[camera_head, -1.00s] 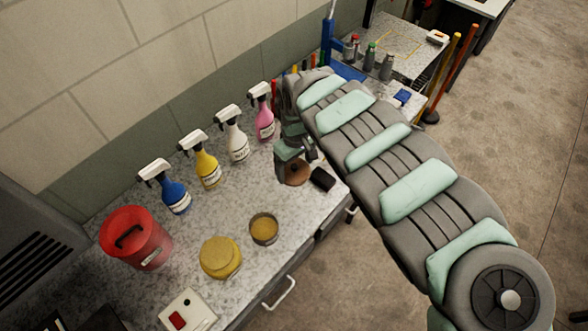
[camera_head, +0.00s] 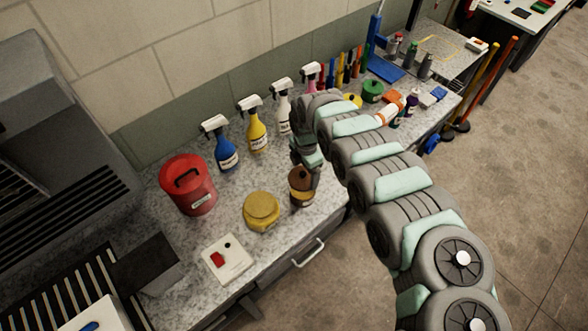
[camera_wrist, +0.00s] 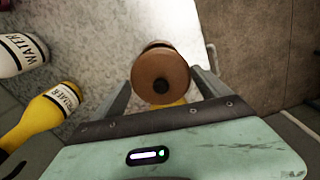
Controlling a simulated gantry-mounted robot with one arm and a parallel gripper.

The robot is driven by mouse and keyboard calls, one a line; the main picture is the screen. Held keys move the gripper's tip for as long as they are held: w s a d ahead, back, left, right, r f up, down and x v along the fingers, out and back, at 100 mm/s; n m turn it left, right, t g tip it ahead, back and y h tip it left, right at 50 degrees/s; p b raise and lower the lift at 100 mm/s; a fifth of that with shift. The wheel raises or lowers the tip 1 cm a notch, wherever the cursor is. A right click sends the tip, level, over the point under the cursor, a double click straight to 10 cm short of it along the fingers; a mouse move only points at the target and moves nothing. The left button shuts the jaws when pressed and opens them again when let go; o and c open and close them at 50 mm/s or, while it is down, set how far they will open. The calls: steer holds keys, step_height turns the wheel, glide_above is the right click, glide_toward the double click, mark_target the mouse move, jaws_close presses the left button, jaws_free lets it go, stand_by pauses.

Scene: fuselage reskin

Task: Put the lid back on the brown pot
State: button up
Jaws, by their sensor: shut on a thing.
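The brown lid (camera_head: 300,178) is between the fingers of my gripper (camera_head: 306,168), directly above the brown pot (camera_head: 302,197). In the wrist view the round lid (camera_wrist: 161,72), with a dark knob in its middle, sits between the two fingers. My gripper is shut on the lid. The pot's mouth is mostly covered by the lid in the head view; a yellowish band shows between lid and pot. I cannot tell whether the lid touches the rim.
A yellow lidded jar (camera_head: 262,211) stands just left of the pot. A red bucket (camera_head: 188,184), a blue spray bottle (camera_head: 220,146) and a yellow one (camera_head: 256,130) stand behind to the left. A white switch box (camera_head: 228,258) lies in front. My arm hides part of the bench's right side.

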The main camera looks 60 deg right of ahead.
steer(key=shift+d+f+b, duration=0.1)
steer(key=shift+f+b, duration=2.4)
steer(key=shift+f, duration=0.65)
steer(key=shift+r+p, duration=0.1)
steer(key=shift+p, duration=0.45)
steer(key=shift+f+p, duration=0.25)
steer(key=shift+p, duration=0.1)
stand_by(0.4)
steer(key=o, duration=1.2)
steer(key=shift+c, duration=0.2)
steer(key=shift+r, duration=0.15)
